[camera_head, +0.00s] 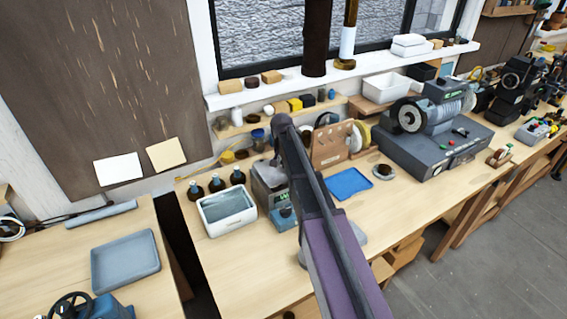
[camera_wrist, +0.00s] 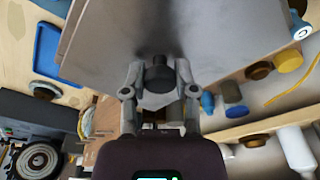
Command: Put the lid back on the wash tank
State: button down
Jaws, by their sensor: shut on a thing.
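The wash tank (camera_head: 212,216), which I take to be the open white rectangular tub, stands on the bench left of my arm in the head view, with greyish liquid showing inside. In the wrist view the lid (camera_wrist: 205,45) is a flat grey plate with a dark round knob (camera_wrist: 160,72). My gripper (camera_wrist: 160,86) is shut on the knob, with a finger on each side. The lid hides much of what lies beyond it. In the head view my arm largely hides the gripper, and I cannot clearly make out the lid there.
Dark bottles (camera_head: 216,183) stand right behind the tank. A blue tray (camera_head: 349,184) lies farther right. A shelf of small jars (camera_head: 257,135) runs behind. Bare bench lies before the tank.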

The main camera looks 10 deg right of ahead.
jog(key=shift+f+b, duration=0.45)
jog(key=shift+f, duration=0.2)
jog(key=shift+f, duration=0.25)
dwell(0.3)
jog(key=shift+c, duration=1.5)
grip_release()
